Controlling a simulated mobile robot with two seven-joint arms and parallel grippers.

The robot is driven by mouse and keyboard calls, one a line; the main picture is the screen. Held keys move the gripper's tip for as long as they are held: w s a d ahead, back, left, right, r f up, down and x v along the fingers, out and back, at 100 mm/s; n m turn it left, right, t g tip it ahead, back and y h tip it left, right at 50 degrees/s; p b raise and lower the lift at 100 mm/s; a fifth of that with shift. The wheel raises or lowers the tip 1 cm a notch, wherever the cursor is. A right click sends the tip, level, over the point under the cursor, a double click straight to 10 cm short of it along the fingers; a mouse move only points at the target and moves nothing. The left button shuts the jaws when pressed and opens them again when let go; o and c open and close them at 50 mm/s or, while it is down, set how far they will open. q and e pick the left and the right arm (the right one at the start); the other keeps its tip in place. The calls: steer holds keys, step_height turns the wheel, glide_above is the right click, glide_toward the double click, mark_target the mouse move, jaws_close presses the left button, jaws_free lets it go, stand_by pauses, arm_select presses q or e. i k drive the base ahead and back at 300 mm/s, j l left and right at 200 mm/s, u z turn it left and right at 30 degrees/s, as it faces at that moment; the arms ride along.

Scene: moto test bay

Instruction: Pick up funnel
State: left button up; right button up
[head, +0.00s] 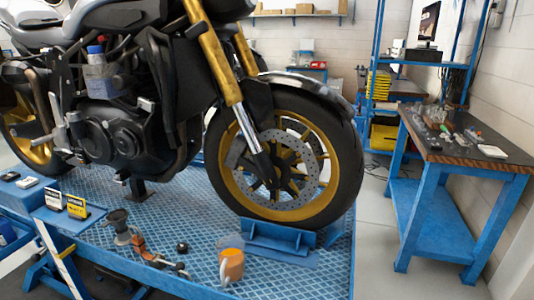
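A dark grey funnel-like object (121,230) stands on the blue patterned platform (205,205) at the lower left of the head view. Its top is dark and wider, and its lower part is paler grey. I take it to be the funnel, though it is small in the picture. It stands beside an orange and black tool (143,250), and I cannot tell whether they touch. Neither of my grippers shows in the head view.
A motorcycle fills the upper left; its front wheel (338,185) rests at a blue chock (275,240). A clear jug with orange contents (232,266) stands near the platform's front. Small signs (76,207) stand left. A blue workbench (460,150) is at right.

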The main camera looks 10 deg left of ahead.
mark_target(118, 218)
steer(key=u, duration=1.55)
